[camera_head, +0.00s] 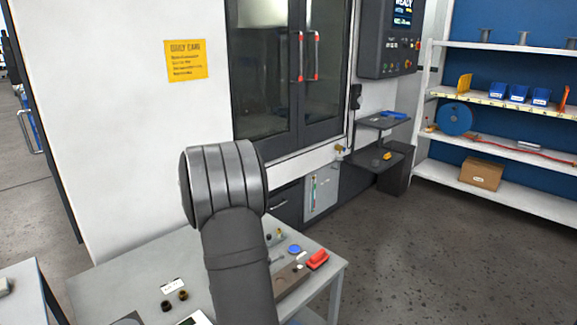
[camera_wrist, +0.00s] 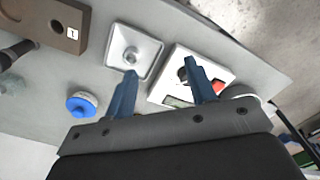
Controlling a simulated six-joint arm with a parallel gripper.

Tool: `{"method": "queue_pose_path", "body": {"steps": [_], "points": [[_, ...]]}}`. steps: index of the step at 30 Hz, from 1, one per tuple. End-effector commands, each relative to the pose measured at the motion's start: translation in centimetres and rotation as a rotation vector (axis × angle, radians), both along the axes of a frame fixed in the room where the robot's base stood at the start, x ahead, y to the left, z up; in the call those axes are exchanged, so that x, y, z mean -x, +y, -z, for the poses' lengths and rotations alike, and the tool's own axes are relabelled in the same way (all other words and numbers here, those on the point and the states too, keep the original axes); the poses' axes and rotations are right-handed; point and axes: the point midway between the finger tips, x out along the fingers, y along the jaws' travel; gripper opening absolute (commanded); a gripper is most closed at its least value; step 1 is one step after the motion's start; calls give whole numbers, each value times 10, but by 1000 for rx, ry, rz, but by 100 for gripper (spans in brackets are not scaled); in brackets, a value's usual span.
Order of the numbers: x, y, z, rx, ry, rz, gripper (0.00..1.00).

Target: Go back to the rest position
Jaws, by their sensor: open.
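My gripper (camera_wrist: 159,67) shows in the wrist view with its two blue fingers spread apart and nothing between them. It hangs above a grey table. A white square dish with a small round knob (camera_wrist: 134,50) lies just beyond the left fingertip. A white box with black and red parts (camera_wrist: 216,86) lies around the right fingertip in the picture; I cannot tell if they touch. In the head view my arm rises in front of the table (camera_head: 125,275), and the gripper is hidden there. No butterfly valve can be made out for certain.
A brown block (camera_wrist: 55,28) and a blue-topped round piece (camera_wrist: 82,104) lie on the table. The head view shows a red item (camera_head: 317,259) near its right edge. A machine with dark doors (camera_head: 290,75) stands behind, shelves (camera_head: 500,145) at right. The floor between is clear.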

Motion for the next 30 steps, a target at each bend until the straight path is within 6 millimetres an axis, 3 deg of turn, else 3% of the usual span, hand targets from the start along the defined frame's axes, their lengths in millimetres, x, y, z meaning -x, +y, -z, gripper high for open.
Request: {"method": "queue_pose_path", "body": {"steps": [12, 25, 30], "points": [[45, 70, 1, 0, 0, -4, 51], [101, 129, 2, 0, 0, -4, 51], [110, 157, 21, 2, 2, -3, 51]]}}
